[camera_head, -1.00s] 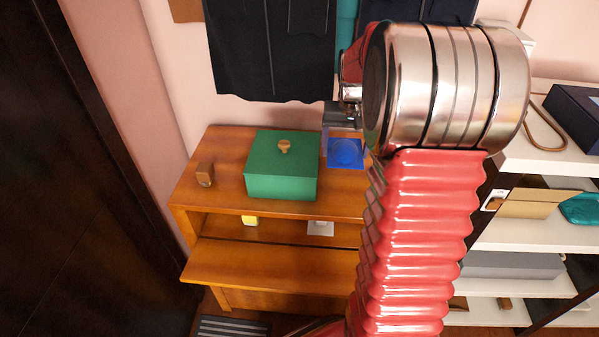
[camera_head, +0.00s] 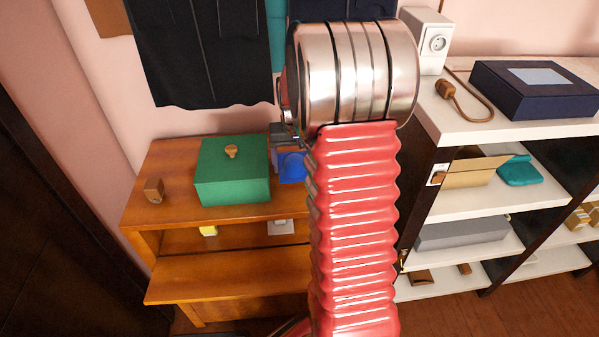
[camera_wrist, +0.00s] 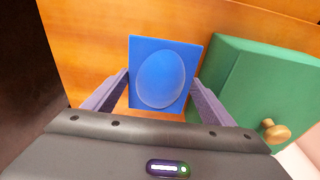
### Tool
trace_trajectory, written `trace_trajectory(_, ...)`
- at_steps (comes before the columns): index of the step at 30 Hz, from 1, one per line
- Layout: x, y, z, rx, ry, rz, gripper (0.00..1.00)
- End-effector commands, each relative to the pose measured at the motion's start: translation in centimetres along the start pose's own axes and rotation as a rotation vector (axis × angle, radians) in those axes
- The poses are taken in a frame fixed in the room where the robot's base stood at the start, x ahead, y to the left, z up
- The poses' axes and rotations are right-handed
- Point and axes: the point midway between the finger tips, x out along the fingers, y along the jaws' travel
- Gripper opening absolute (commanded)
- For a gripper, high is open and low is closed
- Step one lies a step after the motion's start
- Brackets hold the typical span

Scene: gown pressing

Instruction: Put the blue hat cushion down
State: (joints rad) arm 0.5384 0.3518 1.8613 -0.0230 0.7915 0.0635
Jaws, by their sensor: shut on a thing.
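The blue hat cushion (camera_head: 292,168) is a square blue block with a rounded oval bulge. It is just right of the green box (camera_head: 232,185) in the head view, over the wooden cabinet top (camera_head: 180,207). My gripper (camera_wrist: 160,92) is shut on the cushion, one finger at each side. In the wrist view the cushion (camera_wrist: 165,72) faces me, with the wooden surface (camera_wrist: 100,25) behind it. I cannot tell whether it touches the wood. My arm hides part of the gripper and cushion's right side in the head view.
The green box with its round knob (camera_wrist: 275,132) is close beside the cushion. A small wooden block (camera_head: 154,190) stands at the cabinet top's left. Dark clothes (camera_head: 200,50) hang above. A white shelf unit (camera_head: 470,205) with a navy box (camera_head: 535,90) is on the right.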

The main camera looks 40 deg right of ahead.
Motion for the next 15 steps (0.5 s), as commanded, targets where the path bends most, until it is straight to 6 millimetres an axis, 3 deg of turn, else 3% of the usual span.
trace_trajectory(7, 2.9, 0.1, 0.5, 0.001, -0.003, 0.000, 0.54)
trace_trajectory(15, 3.5, 0.1, 0.6, 0.002, 0.000, 0.000, 0.54)
